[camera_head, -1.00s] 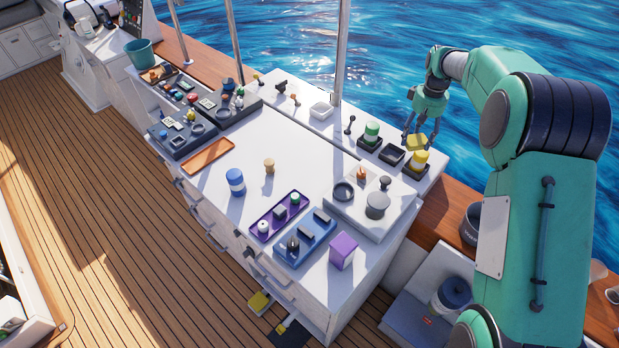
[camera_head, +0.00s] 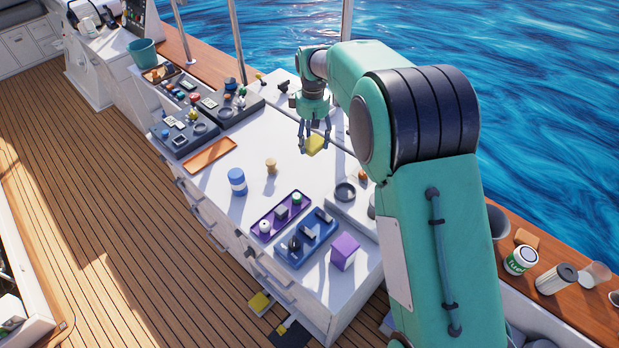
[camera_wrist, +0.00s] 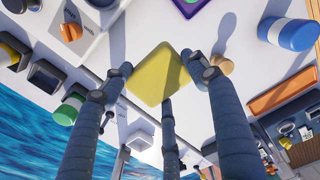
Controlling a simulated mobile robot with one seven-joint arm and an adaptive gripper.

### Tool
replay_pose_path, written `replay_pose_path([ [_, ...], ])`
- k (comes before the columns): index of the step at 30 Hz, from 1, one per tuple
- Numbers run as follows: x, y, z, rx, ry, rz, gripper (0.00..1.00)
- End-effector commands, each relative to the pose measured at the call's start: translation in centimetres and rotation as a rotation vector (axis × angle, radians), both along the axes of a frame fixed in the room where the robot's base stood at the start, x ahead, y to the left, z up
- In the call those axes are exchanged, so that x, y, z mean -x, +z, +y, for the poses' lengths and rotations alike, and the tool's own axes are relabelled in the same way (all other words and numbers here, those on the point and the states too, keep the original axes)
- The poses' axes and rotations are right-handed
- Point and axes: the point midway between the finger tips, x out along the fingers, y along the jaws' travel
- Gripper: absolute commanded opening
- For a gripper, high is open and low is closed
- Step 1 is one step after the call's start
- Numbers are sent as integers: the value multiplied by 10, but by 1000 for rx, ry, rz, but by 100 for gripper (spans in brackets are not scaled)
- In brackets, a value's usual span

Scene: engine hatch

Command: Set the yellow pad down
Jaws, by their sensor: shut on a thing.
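The yellow pad (camera_head: 314,144) is held in the fingers of my gripper (camera_head: 315,134), above the white counter top (camera_head: 230,190) near its back edge. In the wrist view the yellow pad (camera_wrist: 158,76) sits between the fingertips of my gripper (camera_wrist: 160,85), tilted in the picture. My gripper is shut on it. The pad appears clear of the counter. My arm hides part of the counter's right end in the head view.
An orange tray (camera_head: 209,155), a blue and white jar (camera_head: 237,181) and a small wooden peg (camera_head: 271,166) stand on the counter. A purple tray (camera_head: 266,228), a blue tray (camera_head: 292,256) and a purple box (camera_head: 344,250) are nearer the front. The counter's middle has bare room.

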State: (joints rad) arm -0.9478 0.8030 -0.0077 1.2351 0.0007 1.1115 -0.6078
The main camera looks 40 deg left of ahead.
Motion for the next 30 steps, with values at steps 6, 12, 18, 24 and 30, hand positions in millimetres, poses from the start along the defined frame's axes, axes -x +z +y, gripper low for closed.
replay_pose_path([
  [6,11,-24,6,3,21,2,34],
  [12,11,-46,7,0,20,0,33],
  [18,11,-50,7,0,20,0,33],
  [24,10,-50,7,0,20,0,33],
  [30,11,-62,7,1,20,1,33],
])
